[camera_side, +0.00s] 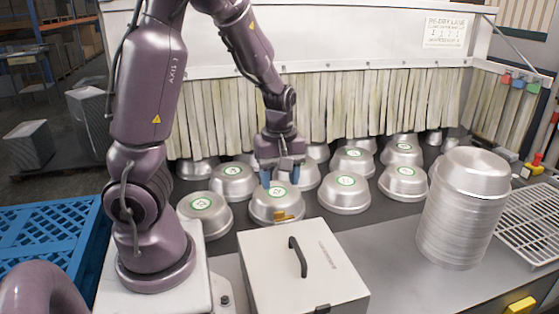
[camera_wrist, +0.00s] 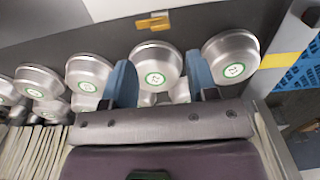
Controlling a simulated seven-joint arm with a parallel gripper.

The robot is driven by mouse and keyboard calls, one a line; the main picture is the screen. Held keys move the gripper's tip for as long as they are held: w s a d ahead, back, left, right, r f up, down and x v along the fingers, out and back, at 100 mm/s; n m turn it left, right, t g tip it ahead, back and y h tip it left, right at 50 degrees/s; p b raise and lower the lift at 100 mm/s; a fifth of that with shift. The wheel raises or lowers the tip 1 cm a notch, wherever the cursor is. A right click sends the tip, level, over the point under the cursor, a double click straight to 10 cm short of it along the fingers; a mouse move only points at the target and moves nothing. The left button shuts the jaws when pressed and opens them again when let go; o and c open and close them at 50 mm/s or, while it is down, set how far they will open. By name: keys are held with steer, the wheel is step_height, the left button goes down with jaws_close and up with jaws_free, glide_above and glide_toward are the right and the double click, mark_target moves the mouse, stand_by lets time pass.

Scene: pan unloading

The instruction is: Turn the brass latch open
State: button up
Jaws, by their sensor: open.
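The brass latch (camera_side: 283,215) shows small and yellow in the side view, at the front of a silver pan and just behind the white box. In the wrist view the latch (camera_wrist: 152,22) lies near the top edge, beyond the pan, against the white box's edge. My gripper (camera_side: 280,177) points down above the pan (camera_side: 262,209), its blue fingers apart and nothing held. In the wrist view my gripper (camera_wrist: 160,72) has its fingers on either side of that pan (camera_wrist: 155,54), with the latch farther out than the fingertips. Finger contact with the pan is unclear.
The white box (camera_side: 300,270) with a black handle stands in front of the latch. Several domed pans with green labels crowd the dark belt (camera_side: 365,216). A tall pan stack (camera_side: 460,215) and a wire rack (camera_side: 530,225) stand right. A strip curtain (camera_side: 400,105) hangs behind.

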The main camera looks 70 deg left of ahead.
steer(key=shift+r, duration=2.25)
